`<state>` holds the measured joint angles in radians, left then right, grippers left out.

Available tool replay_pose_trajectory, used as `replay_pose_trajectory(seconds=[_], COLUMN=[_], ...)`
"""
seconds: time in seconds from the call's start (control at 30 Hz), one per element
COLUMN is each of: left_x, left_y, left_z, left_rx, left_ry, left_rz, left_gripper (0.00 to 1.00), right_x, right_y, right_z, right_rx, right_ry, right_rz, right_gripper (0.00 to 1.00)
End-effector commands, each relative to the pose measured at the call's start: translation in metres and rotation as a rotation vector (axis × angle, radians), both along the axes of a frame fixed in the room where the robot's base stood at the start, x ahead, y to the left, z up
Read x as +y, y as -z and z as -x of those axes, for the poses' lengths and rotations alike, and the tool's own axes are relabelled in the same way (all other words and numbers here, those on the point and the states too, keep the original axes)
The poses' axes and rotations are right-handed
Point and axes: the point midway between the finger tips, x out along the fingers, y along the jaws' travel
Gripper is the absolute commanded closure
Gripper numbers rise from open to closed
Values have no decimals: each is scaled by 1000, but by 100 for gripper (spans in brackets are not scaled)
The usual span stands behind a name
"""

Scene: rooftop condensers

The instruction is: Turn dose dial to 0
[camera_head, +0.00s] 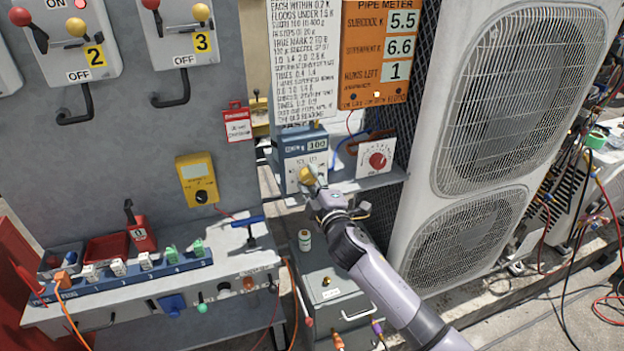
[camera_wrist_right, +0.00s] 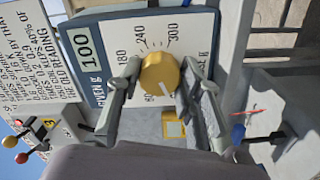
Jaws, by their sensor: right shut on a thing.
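The yellow dose dial (camera_wrist_right: 160,73) sits on the white scale face of a blue dosing box (camera_wrist_right: 88,48). In the wrist view the scale numbers 180, 240 and 300 show around it, and a pale pointer line on the knob points to the lower right. The box's display (camera_wrist_right: 85,53) reads 100. My right gripper (camera_wrist_right: 158,78) has one finger on each side of the dial and is shut on it. In the head view my right gripper (camera_head: 313,178) hides part of the box (camera_head: 305,146). My left gripper is not in view.
A white panel with a red knob (camera_head: 377,160) stands just right of the box. A large condenser (camera_head: 420,180) is close on the right. A yellow meter (camera_head: 197,180) hangs to the left, above a bench (camera_head: 215,290) with several coloured fittings.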

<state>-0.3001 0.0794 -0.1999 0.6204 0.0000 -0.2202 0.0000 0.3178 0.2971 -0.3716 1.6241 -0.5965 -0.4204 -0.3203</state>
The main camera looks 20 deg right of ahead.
Motion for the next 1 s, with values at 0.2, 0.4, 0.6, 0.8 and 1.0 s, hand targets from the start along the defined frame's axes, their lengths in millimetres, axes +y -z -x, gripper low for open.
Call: replay_pose_trajectory(seconds=[0.2,0.4,0.6,0.8,1.0], left_x=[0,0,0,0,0], left_y=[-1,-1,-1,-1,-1], left_z=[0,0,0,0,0], left_rx=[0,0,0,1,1], left_ry=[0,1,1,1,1], left_rz=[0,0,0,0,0], left_gripper=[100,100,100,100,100], right_x=[0,0,0,0,0], right_y=[0,0,0,0,0], right_z=[0,0,0,0,0], right_rx=[-1,-2,-2,-1,-1], right_ry=[-1,-1,-1,0,0], right_rz=[34,40,40,39,38], right_gripper=[94,94,94,53,46])
